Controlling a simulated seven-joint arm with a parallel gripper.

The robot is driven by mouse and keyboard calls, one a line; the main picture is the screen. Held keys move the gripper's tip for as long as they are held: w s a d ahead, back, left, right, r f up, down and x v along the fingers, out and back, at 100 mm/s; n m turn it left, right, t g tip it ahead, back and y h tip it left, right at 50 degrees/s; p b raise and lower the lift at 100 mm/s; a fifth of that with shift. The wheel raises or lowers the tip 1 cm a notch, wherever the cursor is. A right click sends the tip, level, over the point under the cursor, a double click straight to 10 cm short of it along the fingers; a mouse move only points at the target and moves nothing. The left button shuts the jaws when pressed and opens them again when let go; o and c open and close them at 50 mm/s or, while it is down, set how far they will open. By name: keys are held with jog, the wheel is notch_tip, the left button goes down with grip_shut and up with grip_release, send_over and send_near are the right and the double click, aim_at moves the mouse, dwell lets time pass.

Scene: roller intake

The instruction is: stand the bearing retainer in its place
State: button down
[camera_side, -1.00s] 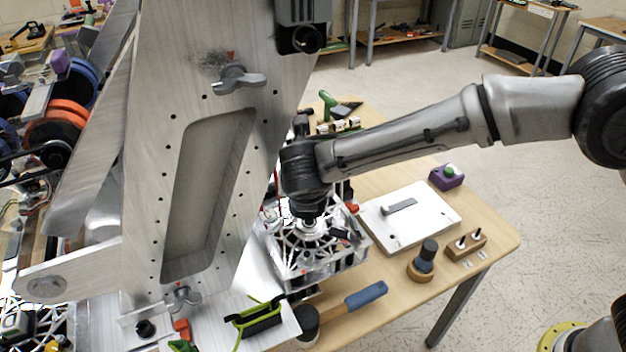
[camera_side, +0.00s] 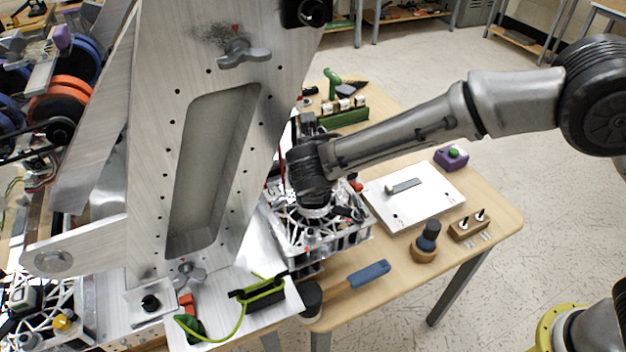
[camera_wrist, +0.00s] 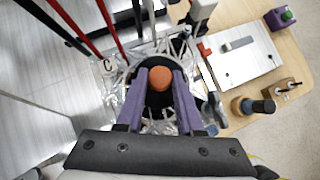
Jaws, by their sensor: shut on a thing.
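My gripper (camera_wrist: 160,90) shows in the wrist view as two purple fingers closed on a small round piece (camera_wrist: 160,77). The piece has an orange-brown top with a dark body around it; I take it for the bearing retainer, though its shape is mostly hidden. It is over the white lattice frame (camera_wrist: 115,88); I cannot tell whether it touches the frame or is upright. In the side view the lattice frame (camera_side: 345,240) lies directly below my dark wrist. The fingers and held piece cannot be made out there. No empty place for the retainer can be picked out.
A tall metal plate (camera_side: 150,150) stands close to the left of my wrist. To the right on the wooden table are a white plate (camera_side: 425,205), a purple block (camera_side: 451,157) and a dark knob (camera_side: 428,240).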

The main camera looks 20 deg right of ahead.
jog(key=shift+f, duration=1.2)
jog(key=c, duration=0.9)
grip_release()
jog(key=shift+o, duration=0.2)
jog(key=shift+r, duration=0.15)
jog(key=shift+r, duration=1.35)
jog(key=o, duration=0.6)
jog(key=shift+c, duration=0.2)
